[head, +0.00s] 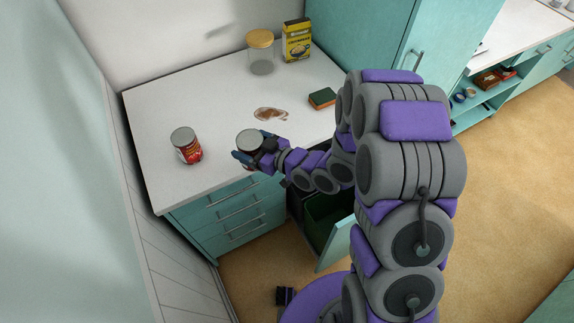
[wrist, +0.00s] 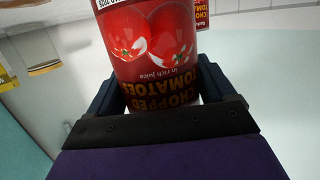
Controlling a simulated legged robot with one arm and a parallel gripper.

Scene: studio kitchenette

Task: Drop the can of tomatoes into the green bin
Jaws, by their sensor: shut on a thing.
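My gripper (head: 252,152) is shut on a red can of chopped tomatoes (wrist: 158,45), with one finger on each side of it. In the head view the held can (head: 249,138) shows mostly its silver top, over the front edge of the counter; I cannot tell how high it is. A second red can (head: 187,148) stands upright on the counter to the left, and part of a similar can (wrist: 202,13) shows behind the held one in the wrist view. The green bin (head: 318,212) sits inside the open cabinet below the counter, partly hidden by my arm.
The white counter (head: 205,95) holds a brown spill (head: 270,114), a green and orange sponge (head: 322,98), a jar with a wooden lid (head: 261,55) and a yellow box (head: 297,42).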

